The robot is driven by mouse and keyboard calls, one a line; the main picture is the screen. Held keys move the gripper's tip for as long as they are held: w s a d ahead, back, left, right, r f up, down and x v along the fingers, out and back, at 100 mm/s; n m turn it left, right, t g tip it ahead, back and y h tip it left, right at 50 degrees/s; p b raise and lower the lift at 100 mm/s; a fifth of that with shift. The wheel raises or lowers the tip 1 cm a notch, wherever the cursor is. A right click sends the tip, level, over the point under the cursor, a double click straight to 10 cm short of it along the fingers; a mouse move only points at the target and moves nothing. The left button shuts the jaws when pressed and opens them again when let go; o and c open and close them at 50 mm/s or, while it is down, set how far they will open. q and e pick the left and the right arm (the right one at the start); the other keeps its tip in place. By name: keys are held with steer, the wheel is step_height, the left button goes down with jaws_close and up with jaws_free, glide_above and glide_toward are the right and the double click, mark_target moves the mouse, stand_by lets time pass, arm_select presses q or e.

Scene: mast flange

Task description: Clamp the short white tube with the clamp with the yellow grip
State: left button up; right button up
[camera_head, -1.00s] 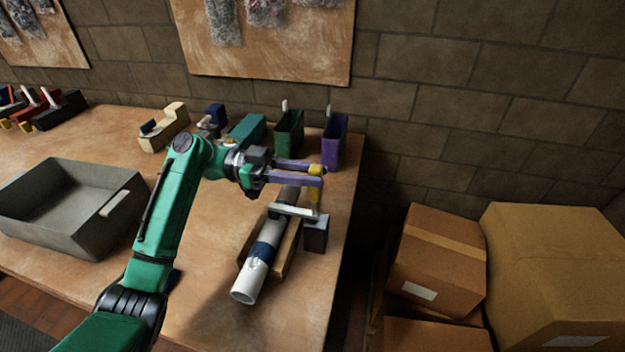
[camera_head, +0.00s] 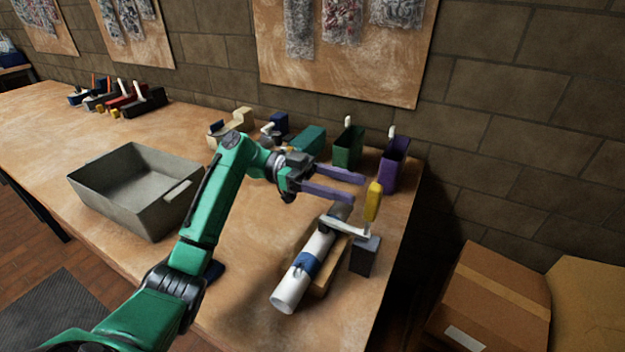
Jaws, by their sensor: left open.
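The white tube (camera_head: 289,291) with a blue band lies in a wooden cradle (camera_head: 329,273) near the table's right end, its open end towards me. The clamp has an upright yellow grip (camera_head: 373,201), a pale bar (camera_head: 345,227) and a dark block (camera_head: 364,257) to the right of the tube. The bar reaches left across the far part of the tube; whether it presses on it I cannot tell. My left gripper (camera_head: 358,189) is open and empty, its purple fingers pointing right, just left of the yellow grip and apart from it. My right gripper is not in view.
A grey bin (camera_head: 140,215) stands on the table at the left. Green (camera_head: 347,148) and purple (camera_head: 395,165) holders stand at the back right. Several clamps with red and dark parts (camera_head: 125,100) sit at the far left. Cardboard boxes (camera_head: 490,300) stand beyond the table's right edge.

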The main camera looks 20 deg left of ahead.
arm_select(q)
steer(key=a+b, duration=0.2)
steer(key=a, duration=0.8)
steer(key=shift+w+a+f, duration=0.15)
steer(key=shift+w+f, duration=0.1)
steer(key=shift+w, duration=0.05)
